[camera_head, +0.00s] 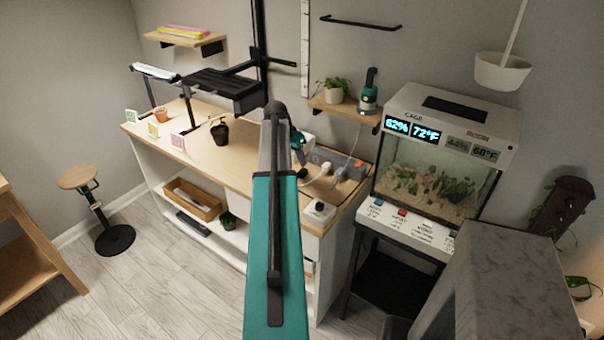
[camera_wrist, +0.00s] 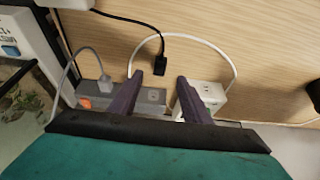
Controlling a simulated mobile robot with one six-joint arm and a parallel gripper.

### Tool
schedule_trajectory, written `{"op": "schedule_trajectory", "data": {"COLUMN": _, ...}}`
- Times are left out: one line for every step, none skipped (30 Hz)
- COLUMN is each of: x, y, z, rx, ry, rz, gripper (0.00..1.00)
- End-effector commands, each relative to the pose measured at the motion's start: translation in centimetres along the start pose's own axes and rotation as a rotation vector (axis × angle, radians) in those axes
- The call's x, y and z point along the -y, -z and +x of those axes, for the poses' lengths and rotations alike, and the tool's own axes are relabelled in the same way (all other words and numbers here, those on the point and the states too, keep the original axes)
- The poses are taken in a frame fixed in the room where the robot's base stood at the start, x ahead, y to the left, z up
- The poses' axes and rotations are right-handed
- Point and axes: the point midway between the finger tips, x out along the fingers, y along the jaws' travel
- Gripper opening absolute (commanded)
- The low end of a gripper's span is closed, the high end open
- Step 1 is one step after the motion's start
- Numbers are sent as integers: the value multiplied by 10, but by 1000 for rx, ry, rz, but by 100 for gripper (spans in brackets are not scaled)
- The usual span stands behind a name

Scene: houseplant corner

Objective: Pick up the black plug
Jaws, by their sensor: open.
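In the wrist view the black plug (camera_wrist: 158,67) lies on the wooden bench top at the end of a thin black cable. My gripper (camera_wrist: 158,78) is open, with its two dark fingers pointing toward the bench. The plug shows in the gap between the fingertips, a little beyond them, and no finger appears to touch it. In the head view my arm covers much of this part of the bench, and I cannot make out the plug clearly there.
A grey power strip (camera_wrist: 152,97) with an orange switch lies close below the plug, partly behind the left finger. A grey plug (camera_wrist: 105,84) sits at it. A white socket box (camera_wrist: 212,92) is beside the right finger. A white cable loops around the black plug.

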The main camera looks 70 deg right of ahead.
Motion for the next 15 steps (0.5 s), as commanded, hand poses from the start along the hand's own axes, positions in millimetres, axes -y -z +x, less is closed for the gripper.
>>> {"op": "schedule_trajectory", "data": {"x": 0, "y": 1, "z": 6, "rx": 1, "ry": -1, "rz": 0, "gripper": 44}}
{"op": "schedule_trajectory", "data": {"x": 0, "y": 1, "z": 10, "rx": 1, "ry": -1, "rz": 0, "gripper": 44}}
{"op": "schedule_trajectory", "data": {"x": 0, "y": 1, "z": 14, "rx": 1, "ry": -1, "rz": 0, "gripper": 44}}
{"op": "schedule_trajectory", "data": {"x": 0, "y": 1, "z": 17, "rx": 1, "ry": -1, "rz": 0, "gripper": 44}}
{"op": "schedule_trajectory", "data": {"x": 0, "y": 1, "z": 21, "rx": 1, "ry": -1, "rz": 0, "gripper": 44}}
{"op": "schedule_trajectory", "data": {"x": 0, "y": 1, "z": 26, "rx": 1, "ry": -1, "rz": 0, "gripper": 44}}
{"op": "schedule_trajectory", "data": {"x": 0, "y": 1, "z": 29, "rx": 1, "ry": -1, "rz": 0, "gripper": 44}}
{"op": "schedule_trajectory", "data": {"x": 0, "y": 1, "z": 32, "rx": 1, "ry": -1, "rz": 0, "gripper": 44}}
{"op": "schedule_trajectory", "data": {"x": 0, "y": 1, "z": 35, "rx": 1, "ry": -1, "rz": 0, "gripper": 44}}
{"op": "schedule_trajectory", "data": {"x": 0, "y": 1, "z": 38, "rx": 1, "ry": -1, "rz": 0, "gripper": 44}}
{"op": "schedule_trajectory", "data": {"x": 0, "y": 0, "z": 40, "rx": 1, "ry": -1, "rz": 0, "gripper": 44}}
{"op": "schedule_trajectory", "data": {"x": 0, "y": 0, "z": 42, "rx": 0, "ry": 0, "rz": 0, "gripper": 44}}
{"op": "schedule_trajectory", "data": {"x": 0, "y": 0, "z": 43, "rx": 0, "ry": 0, "rz": 0, "gripper": 44}}
{"op": "schedule_trajectory", "data": {"x": 0, "y": 0, "z": 44, "rx": 0, "ry": 0, "rz": 0, "gripper": 44}}
{"op": "schedule_trajectory", "data": {"x": 0, "y": 0, "z": 45, "rx": 0, "ry": 0, "rz": 0, "gripper": 44}}
